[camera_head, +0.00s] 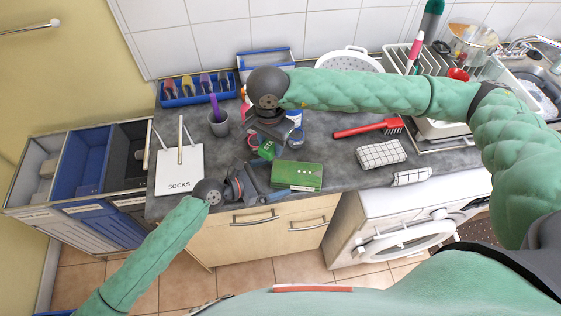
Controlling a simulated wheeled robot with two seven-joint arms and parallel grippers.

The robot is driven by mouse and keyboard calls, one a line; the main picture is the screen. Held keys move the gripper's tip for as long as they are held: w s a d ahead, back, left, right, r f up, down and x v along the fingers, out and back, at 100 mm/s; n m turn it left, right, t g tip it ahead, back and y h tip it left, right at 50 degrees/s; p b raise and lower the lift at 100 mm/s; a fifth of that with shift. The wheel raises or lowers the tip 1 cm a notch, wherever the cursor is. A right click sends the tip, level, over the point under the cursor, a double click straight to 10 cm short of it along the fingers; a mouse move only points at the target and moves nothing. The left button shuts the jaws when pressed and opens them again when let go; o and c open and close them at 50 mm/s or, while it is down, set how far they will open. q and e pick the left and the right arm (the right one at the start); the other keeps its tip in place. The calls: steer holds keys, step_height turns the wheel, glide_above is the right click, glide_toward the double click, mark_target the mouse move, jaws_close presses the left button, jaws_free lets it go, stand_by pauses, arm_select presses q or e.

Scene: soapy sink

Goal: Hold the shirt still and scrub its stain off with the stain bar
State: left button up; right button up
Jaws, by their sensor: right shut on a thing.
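My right gripper (268,131) is low over the counter left of the middle. It is shut on a small item, mostly hidden by the fingers; a green and red piece (266,149) shows just below them, and I cannot tell whether it is the held item. My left gripper (264,188) is at the counter's front edge, its fingers apart, close to the left end of a green box (298,174). I cannot make out a shirt, a stain or the stain bar for certain. Two checked cloths (381,154) lie to the right, away from both grippers.
A red brush (366,129) lies behind the cloths. A white SOCKS bag (180,170), a grey cup (218,123) and a blue rack (196,89) stand at the left. A white colander (349,60) and dish rack (403,61) are at the back. Sorting bins (84,158) adjoin the counter.

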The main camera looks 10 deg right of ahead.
arm_select(q)
steer(key=v, duration=1.2)
